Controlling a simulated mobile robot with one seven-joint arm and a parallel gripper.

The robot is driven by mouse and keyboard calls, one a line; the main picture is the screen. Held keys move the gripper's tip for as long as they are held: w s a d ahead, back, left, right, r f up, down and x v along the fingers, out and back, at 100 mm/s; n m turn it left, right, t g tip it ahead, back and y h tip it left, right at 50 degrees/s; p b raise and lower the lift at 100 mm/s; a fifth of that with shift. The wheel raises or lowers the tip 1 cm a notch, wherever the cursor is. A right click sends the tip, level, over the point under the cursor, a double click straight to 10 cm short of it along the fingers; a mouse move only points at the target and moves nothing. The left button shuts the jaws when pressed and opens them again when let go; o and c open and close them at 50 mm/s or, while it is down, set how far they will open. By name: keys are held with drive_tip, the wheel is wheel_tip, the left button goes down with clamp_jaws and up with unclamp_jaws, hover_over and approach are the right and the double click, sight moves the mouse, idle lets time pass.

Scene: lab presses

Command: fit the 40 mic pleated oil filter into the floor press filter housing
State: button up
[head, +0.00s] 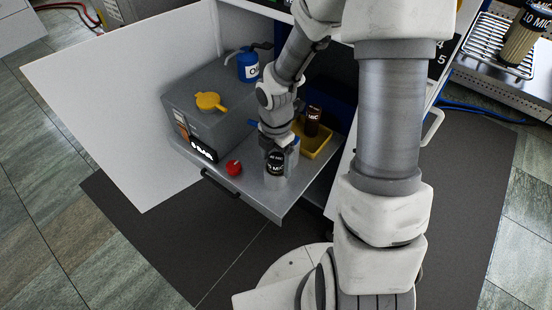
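My gripper (279,143) points down over the pulled-out shelf, directly above a short cylinder (275,163) with a dark label. Part of the label reads "MIC", but its number is too small to read. The cylinder stands upright near the shelf's front, and a grey metallic lower part (275,182) shows below the dark label. I cannot tell whether this is one piece or a filter sitting in the floor press filter housing. My fingers are too small and hidden to show whether they grip it.
A yellow tray (324,147) holding a brown filter (313,121) stands behind-right. A grey tank (212,108) with a yellow cap (209,101), a blue oil can (247,66) and a red cap (233,167) are leftward. Another filter (518,44) stands on a wire rack (487,42) top right. An open white door (130,95) flanks the shelf (250,203).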

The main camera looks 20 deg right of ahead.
wheel_tip(320, 180, up, 18)
drive_tip(key=p, duration=0.8)
drive_tip(key=shift+f, duration=0.25)
